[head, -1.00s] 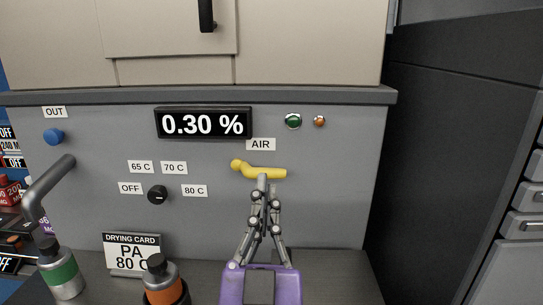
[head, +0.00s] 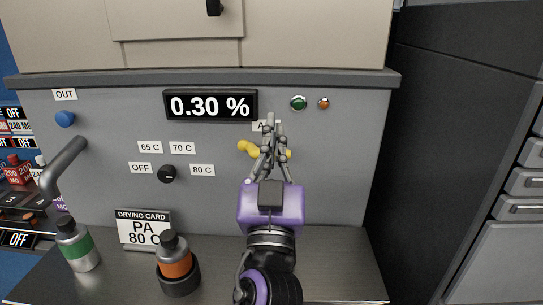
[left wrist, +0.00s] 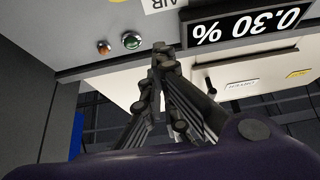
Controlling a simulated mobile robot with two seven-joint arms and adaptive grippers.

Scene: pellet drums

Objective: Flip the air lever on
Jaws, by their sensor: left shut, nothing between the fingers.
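The yellow air lever (head: 248,148) lies roughly horizontal on the grey panel, under the AIR label (head: 257,127). My left gripper (head: 271,120) is shut and empty, pointing up. In the head view its fingers cross in front of the lever's middle and right part, with the tips over the label. Only the lever's left knob and right end show beside the fingers. I cannot tell whether they touch it. In the left wrist view the shut fingertips (left wrist: 160,48) point up toward the panel. My right gripper is not in view.
The display (head: 210,106) reads 0.30 %. A green light (head: 298,103) and an orange light (head: 324,103) sit right of it. A black dial (head: 167,174), a drying card (head: 143,229) and two bottles (head: 76,244) (head: 174,254) are to the left. The counter's right side is clear.

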